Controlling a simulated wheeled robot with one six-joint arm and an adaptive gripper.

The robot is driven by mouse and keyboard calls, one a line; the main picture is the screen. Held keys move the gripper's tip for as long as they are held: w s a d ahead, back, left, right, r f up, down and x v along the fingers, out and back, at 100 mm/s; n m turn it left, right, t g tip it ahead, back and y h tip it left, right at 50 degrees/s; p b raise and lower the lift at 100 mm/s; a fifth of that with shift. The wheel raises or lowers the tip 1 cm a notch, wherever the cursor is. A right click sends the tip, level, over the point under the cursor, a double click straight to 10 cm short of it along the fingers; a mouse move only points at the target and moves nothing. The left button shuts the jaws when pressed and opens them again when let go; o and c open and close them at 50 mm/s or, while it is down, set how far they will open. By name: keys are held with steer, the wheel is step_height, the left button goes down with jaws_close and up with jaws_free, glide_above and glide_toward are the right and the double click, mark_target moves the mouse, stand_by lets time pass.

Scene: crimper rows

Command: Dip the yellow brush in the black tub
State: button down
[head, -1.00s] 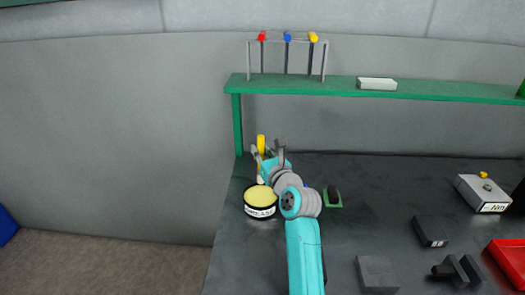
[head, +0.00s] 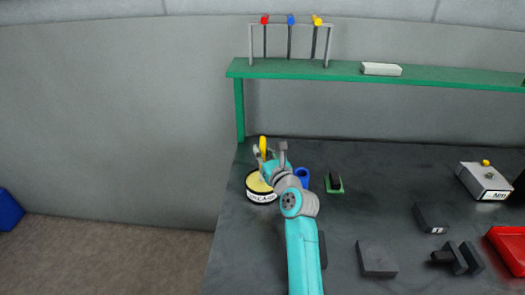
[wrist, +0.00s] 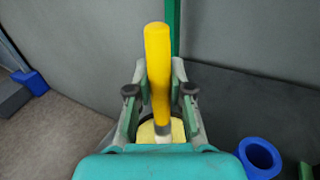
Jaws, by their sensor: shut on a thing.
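The yellow brush (head: 263,146) stands upright in my gripper (wrist: 160,92). The wrist view shows its yellow handle (wrist: 158,65) between the two fingers, with a pale part below. The black tub (head: 262,198) has a white label and a yellow fill. It sits at the table's left side, right under my gripper (head: 270,156) in the head view. In the wrist view, part of the tub's yellow fill (wrist: 146,130) shows behind the brush's lower end. The brush's tip is hidden, so I cannot tell whether it touches the fill.
A blue cup (head: 302,177) stands just right of my gripper. A green-based black item (head: 334,183) is beyond it. A green shelf (head: 430,76) at the back carries a rack (head: 250,45) with coloured-top tools. Grey blocks (head: 377,259) and a red tray (head: 508,248) lie to the right.

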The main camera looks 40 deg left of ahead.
steer(key=shift+f, duration=0.5)
stand_by(1.4)
steer(key=shift+r, duration=3.55)
